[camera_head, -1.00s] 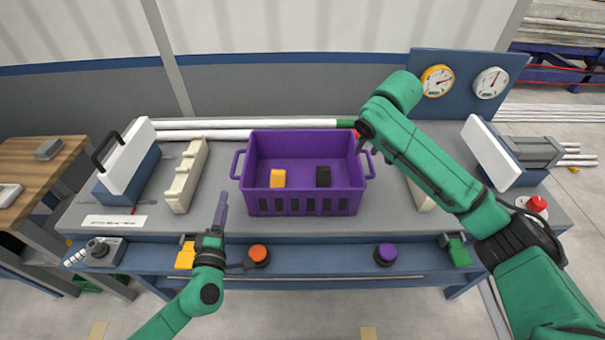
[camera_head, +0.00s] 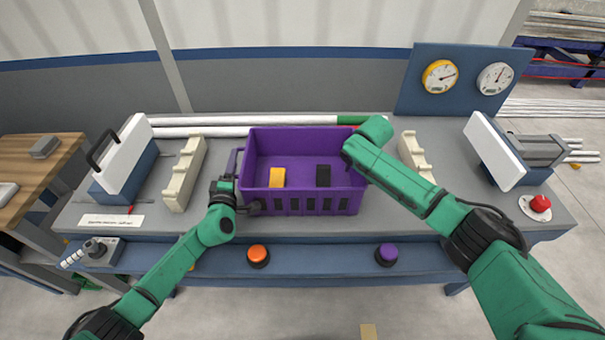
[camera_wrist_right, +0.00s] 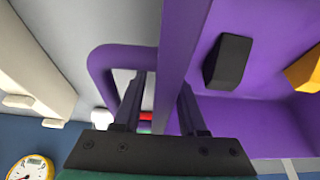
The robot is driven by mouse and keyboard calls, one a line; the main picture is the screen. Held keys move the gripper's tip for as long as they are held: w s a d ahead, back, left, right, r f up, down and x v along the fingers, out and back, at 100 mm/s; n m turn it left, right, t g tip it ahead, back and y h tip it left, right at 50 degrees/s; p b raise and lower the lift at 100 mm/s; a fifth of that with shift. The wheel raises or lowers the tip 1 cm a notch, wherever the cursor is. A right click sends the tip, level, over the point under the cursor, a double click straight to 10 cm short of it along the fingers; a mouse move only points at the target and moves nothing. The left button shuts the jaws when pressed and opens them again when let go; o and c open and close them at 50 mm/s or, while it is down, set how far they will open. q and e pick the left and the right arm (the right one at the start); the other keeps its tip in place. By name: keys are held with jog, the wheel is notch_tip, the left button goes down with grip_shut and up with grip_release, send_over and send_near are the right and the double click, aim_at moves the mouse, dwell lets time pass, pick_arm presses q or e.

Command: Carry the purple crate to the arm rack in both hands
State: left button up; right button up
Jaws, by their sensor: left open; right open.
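The purple crate (camera_head: 305,141) stands upright on the grey bench, with a yellow block (camera_head: 277,177) and a black block (camera_head: 323,176) inside. My left gripper (camera_head: 236,165) is open at the crate's left handle; whether it touches is unclear. My right gripper is open at the crate's right side, hidden behind my arm in the head view. In the right wrist view, its fingers (camera_wrist_right: 160,108) straddle the crate's side wall, one in the handle opening (camera_wrist_right: 112,75), the other inside the crate. I cannot tell which thing is the arm rack.
Cream notched blocks stand left (camera_head: 184,175) and right (camera_head: 415,155) of the crate. White pipes (camera_head: 230,122) lie behind it. An orange button (camera_head: 258,255) and a purple button (camera_head: 386,254) sit on the bench front. A gauge board (camera_head: 460,85) stands at back right.

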pick_arm(q)
jog(key=shift+s, duration=0.1)
jog(key=shift+c, duration=0.3)
pick_arm(e)
jog(key=shift+s+r, duration=0.1)
jog(key=shift+c, duration=0.3)
pick_arm(q)
jog(key=c, duration=0.5)
pick_arm(e)
jog(key=c, duration=0.6)
pick_arm(q)
grip_shut()
